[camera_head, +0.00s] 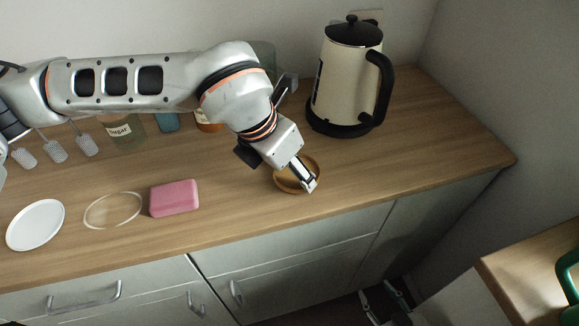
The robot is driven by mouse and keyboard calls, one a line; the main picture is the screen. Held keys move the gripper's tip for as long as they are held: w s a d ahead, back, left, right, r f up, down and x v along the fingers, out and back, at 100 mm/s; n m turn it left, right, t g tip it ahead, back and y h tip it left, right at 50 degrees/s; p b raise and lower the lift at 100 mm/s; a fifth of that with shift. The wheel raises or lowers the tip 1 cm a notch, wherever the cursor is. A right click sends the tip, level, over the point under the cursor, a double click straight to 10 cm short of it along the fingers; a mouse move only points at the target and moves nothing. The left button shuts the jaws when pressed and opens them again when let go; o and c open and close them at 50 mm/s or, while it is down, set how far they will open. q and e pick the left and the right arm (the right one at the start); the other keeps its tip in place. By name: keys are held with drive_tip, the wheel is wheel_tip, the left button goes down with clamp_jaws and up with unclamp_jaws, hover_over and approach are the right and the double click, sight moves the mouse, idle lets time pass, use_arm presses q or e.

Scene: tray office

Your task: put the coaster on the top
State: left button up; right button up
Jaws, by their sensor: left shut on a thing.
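A round brown wooden coaster (283,184) with a raised rim is at the right part of the wooden countertop (420,140), in front of the kettle. My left gripper (308,185) reaches down over it and is shut on its near right rim. The gripper hides part of the coaster. I cannot tell whether the coaster touches the counter or is slightly above it. My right gripper (387,300) is low at the bottom edge, below the counter front, with its fingers apart and nothing seen between them.
A cream kettle (343,80) stands behind the coaster. A pink block (174,198), a clear ring-like disc (112,210) and a white plate (35,225) lie to the left. A sugar jar (122,132) stands behind my arm. Another wooden surface (515,285) is at lower right.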

use_arm(q)
drive_tip(key=shift+f, duration=0.1)
drive_tip(key=o, duration=1)
drive_tip(key=shift+r, duration=0.25)
drive_tip(key=p+v, duration=0.1)
drive_tip(key=v, duration=1)
drive_tip(key=shift+s+a+r, duration=0.15)
drive_tip(key=shift+a+r, duration=0.05)
drive_tip(key=shift+r, duration=0.15)
